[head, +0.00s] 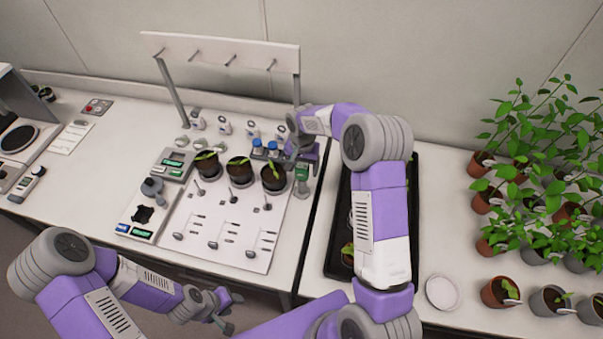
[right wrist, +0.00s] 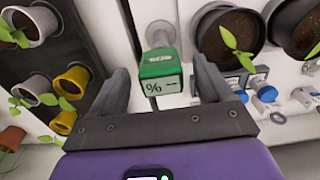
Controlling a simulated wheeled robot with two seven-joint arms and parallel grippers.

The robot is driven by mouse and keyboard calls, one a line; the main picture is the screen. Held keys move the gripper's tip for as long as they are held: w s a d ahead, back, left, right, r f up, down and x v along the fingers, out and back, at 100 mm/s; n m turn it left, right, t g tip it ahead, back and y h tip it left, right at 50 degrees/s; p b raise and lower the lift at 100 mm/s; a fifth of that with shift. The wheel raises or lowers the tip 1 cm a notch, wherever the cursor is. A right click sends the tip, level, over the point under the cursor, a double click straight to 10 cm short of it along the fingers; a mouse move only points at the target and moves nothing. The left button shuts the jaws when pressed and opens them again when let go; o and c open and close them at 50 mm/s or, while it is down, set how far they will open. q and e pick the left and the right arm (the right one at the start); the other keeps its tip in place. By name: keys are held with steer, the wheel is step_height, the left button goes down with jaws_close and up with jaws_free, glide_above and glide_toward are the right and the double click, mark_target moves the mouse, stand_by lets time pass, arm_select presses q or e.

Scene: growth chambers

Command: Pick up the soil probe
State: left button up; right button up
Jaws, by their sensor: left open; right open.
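The soil probe (head: 302,173) has a green head and stands at the right edge of the white board. The right wrist view shows its green head (right wrist: 160,64) with a "%" display and a grey part behind it. My right gripper (head: 297,158) is open above the probe. In the right wrist view the two fingers of my right gripper (right wrist: 162,85) are on either side of the green head, with gaps visible; I cannot tell how deep the head is between them. My left gripper (head: 218,305) is open and empty at the table's front edge, away from the probe.
Potted seedlings (head: 239,170) stand in a row left of the probe, with blue-capped bottles (head: 257,147) behind. A black tray (head: 333,262) with pots lies to the right, partly hidden by my right arm. A hook rack (head: 222,50) stands behind. Leafy plants (head: 545,150) fill the far right.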

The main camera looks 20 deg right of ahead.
mark_target(302, 179)
step_height(302, 179, down, 4)
steer(key=shift+w+r, duration=0.1)
steer(key=shift+r, duration=0.1)
steer(key=shift+c, duration=0.2)
steer(key=shift+r, duration=0.1)
steer(key=c, duration=1)
